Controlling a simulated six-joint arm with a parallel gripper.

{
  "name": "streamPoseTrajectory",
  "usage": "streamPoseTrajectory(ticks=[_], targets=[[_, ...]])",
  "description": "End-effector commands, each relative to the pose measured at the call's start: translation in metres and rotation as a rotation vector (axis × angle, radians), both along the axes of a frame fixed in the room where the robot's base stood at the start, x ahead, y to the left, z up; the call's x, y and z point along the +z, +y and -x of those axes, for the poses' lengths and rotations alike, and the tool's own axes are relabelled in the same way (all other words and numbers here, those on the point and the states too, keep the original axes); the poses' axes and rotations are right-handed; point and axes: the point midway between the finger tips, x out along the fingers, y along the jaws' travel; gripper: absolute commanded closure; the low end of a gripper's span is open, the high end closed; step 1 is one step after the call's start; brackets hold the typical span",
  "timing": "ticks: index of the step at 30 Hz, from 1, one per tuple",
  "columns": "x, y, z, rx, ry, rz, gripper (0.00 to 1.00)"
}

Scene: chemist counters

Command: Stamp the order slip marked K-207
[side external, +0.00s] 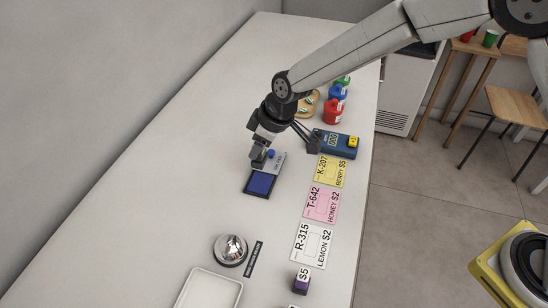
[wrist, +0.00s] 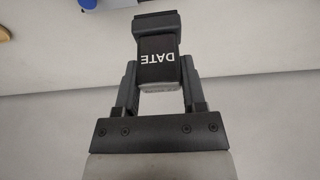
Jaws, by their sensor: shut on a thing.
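My gripper (side external: 260,154) is shut on a dark stamp marked DATE, which shows between the fingers in the wrist view (wrist: 158,62). In the side view the stamp is mostly hidden by the fingers. The gripper is just left of and above the grey lid of the ink pad; I cannot tell whether the stamp touches anything. The ink pad (side external: 260,184) lies open with its blue face up. The yellow slip marked K-207, BERRY $5 (side external: 329,171), lies flat to the right of the pad, apart from the gripper.
A pink slip T-642 (side external: 320,203) and a white slip R-315 (side external: 312,244) lie nearer. A purple $5 stamp (side external: 301,282), a bell (side external: 230,250) and a tray (side external: 184,302) are at the front. A blue card terminal (side external: 335,144) and bottles (side external: 334,110) stand beyond. The counter's left is clear.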

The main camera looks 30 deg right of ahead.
Motion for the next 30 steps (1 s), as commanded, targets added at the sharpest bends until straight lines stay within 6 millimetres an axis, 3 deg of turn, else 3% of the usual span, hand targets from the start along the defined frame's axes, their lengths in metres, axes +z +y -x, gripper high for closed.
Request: streamPoseTrajectory(ticks=[30], targets=[[-0.058,0.000,0.000,0.000,-0.001,0.001,0.85]])
